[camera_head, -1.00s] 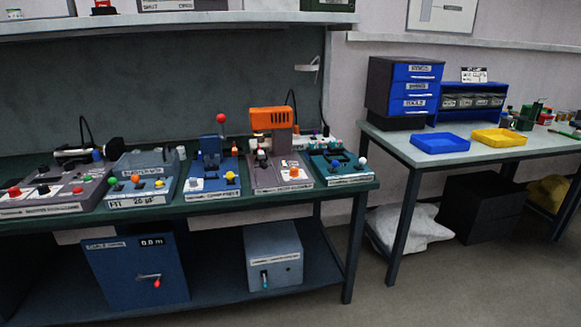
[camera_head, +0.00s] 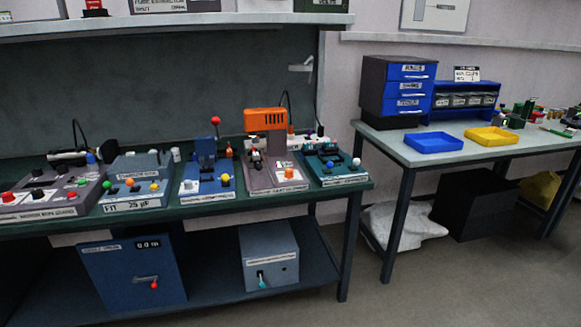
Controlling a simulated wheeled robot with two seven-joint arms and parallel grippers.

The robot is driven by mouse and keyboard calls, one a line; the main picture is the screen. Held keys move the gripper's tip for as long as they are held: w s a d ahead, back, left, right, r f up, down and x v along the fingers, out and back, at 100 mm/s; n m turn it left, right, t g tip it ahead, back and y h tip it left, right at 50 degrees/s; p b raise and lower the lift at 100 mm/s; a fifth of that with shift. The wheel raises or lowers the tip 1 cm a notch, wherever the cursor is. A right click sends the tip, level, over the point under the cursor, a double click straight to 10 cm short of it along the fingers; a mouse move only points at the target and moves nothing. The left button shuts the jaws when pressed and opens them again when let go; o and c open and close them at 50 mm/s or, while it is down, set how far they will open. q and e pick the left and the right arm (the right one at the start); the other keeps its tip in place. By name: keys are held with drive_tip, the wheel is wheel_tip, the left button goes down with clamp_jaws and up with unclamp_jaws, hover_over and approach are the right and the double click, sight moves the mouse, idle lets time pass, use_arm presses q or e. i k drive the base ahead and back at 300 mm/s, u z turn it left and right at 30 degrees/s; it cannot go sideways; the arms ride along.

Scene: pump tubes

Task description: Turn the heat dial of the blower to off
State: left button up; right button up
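An orange vented housing (camera_head: 265,120), which looks like the blower, stands on a grey-mauve station (camera_head: 272,180) on the long green bench. The station carries dark and light knobs (camera_head: 256,160) and an orange button (camera_head: 289,173) on a white plate. Which knob is the heat dial, and where it points, is too small to tell. Neither of my grippers is in view.
A blue station with a red-topped lever (camera_head: 215,121) stands left of the orange housing, and a teal station (camera_head: 330,167) stands right. A second table (camera_head: 470,156) holds blue drawers (camera_head: 410,72) and two trays. Floor (camera_head: 425,295) shows at the front right.

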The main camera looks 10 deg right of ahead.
sight(289, 172)
drive_tip(key=z, duration=0.35)
drive_tip(key=i, duration=1.5)
drive_tip(key=z, duration=0.05)
